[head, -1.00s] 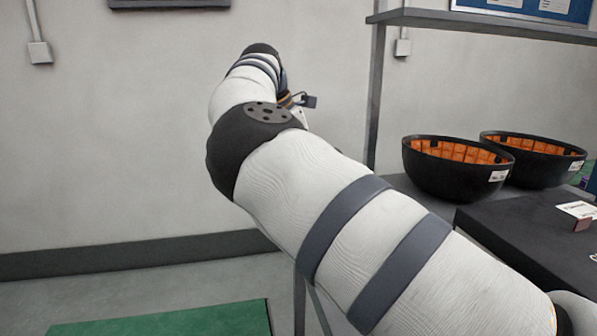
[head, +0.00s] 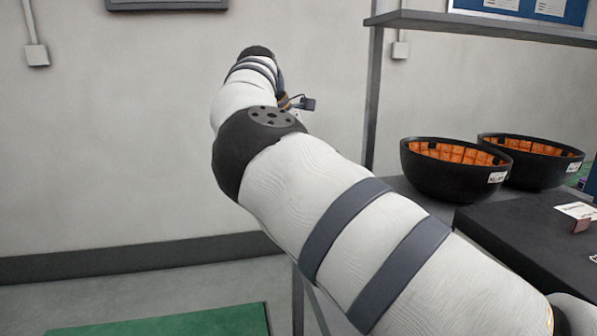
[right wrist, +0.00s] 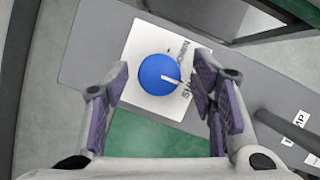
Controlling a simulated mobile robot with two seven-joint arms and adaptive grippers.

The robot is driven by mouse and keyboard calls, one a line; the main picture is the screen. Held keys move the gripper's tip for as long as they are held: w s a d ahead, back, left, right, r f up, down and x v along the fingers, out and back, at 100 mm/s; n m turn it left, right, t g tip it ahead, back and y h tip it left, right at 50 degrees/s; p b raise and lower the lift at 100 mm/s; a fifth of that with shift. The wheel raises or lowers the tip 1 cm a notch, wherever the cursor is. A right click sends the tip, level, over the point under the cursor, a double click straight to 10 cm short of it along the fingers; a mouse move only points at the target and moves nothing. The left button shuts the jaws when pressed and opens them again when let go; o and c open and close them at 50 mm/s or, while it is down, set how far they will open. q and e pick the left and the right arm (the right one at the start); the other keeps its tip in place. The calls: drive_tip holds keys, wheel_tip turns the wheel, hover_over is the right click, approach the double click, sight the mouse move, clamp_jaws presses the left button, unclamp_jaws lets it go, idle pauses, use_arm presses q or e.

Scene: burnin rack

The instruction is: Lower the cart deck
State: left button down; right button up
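In the right wrist view, a round blue knob (right wrist: 158,75) with a white pointer line sits on a white label plate (right wrist: 135,45). The plate is fixed to a grey panel (right wrist: 85,45). Part of its lettering seems to read "DOWN"; the rest is hard to read. The pointer is toward the right, near the lettering. My right gripper (right wrist: 162,80) is open, with its purple-padded fingers on either side of the knob. I cannot tell how far above it they are. An arm of mine crosses the head view, its gripper hidden. My left gripper is not in view. The deck is not clearly identifiable.
In the head view, two black bowls (head: 455,185) with orange insides stand on a grey surface at the right, under a shelf (head: 480,24). A dark box (head: 525,235) is in front of them. A green mat (head: 170,322) lies on the floor.

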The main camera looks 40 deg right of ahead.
drive_tip(key=shift+r, duration=0.1)
drive_tip(key=v, duration=0.7)
drive_tip(key=shift+r, duration=0.15)
drive_tip(key=shift+a, duration=0.15)
